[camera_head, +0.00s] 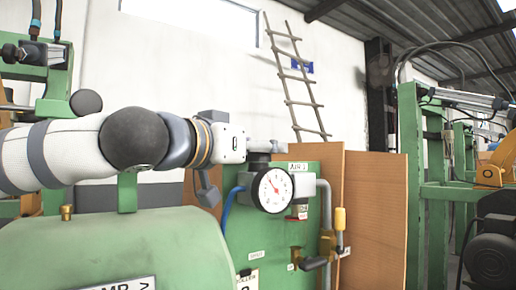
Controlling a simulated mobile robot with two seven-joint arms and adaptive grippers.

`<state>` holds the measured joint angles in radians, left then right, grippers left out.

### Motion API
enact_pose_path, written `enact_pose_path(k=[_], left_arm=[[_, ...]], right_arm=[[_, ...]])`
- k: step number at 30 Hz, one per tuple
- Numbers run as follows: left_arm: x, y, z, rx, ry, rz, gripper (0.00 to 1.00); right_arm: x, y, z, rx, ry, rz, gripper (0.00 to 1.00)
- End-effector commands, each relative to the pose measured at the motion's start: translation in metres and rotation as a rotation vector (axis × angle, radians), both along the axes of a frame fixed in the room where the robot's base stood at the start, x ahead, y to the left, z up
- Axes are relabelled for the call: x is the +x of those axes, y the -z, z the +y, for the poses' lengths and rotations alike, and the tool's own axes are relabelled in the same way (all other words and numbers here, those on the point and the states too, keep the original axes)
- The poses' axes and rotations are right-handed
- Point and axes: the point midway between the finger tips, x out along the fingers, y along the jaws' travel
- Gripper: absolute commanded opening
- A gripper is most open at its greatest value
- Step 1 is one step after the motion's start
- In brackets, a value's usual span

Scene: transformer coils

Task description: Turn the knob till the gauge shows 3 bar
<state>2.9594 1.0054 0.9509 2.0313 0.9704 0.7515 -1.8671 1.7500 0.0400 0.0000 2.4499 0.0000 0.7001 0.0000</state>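The gauge (272,190) has a round white face with a dark rim and sits on the front of a green panel (270,240), under a label that seems to read "AIR". Its needle points toward the upper left; the numbers are too small to read. A dark knob (258,157) stands just above the gauge, partly covered. My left arm comes in from the left, and my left gripper (268,146) is right at the knob's top. Whether its fingers close around the knob or only lie over it is not clear. My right gripper is out of view.
A blue hose (228,203) runs down left of the gauge. A rounded green housing (120,245) lies below my arm. Brown boards (372,205) and a ladder (296,85) are behind.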

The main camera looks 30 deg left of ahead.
Motion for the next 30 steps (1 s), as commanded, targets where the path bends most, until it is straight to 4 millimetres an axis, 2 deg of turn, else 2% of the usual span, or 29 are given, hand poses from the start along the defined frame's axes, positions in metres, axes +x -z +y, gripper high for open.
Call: enact_pose_path(k=[2,5,12,16,25,26,27,30], left_arm=[[0.000,-0.002,0.000,0.000,0.000,-0.001,0.56],[0.000,-0.015,0.000,-0.001,-0.001,-0.003,0.56],[0.000,-0.074,0.000,-0.002,-0.002,-0.003,0.56],[0.000,-0.094,0.000,0.000,-0.001,-0.001,0.56],[0.000,-0.100,0.000,0.000,0.001,0.000,0.56],[0.000,-0.100,0.000,0.000,0.001,0.000,0.54],[0.000,-0.100,0.000,-0.001,0.001,-0.001,0.45],[0.003,-0.104,0.000,-0.017,0.003,-0.033,0.45]], right_arm=[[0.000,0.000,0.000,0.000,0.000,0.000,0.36],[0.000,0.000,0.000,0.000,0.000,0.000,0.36],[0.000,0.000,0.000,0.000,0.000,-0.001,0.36],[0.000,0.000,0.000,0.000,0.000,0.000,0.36],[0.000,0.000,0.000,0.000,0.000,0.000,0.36],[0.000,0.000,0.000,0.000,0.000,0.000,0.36],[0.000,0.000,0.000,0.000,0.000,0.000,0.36],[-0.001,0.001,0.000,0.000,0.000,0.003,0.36]])
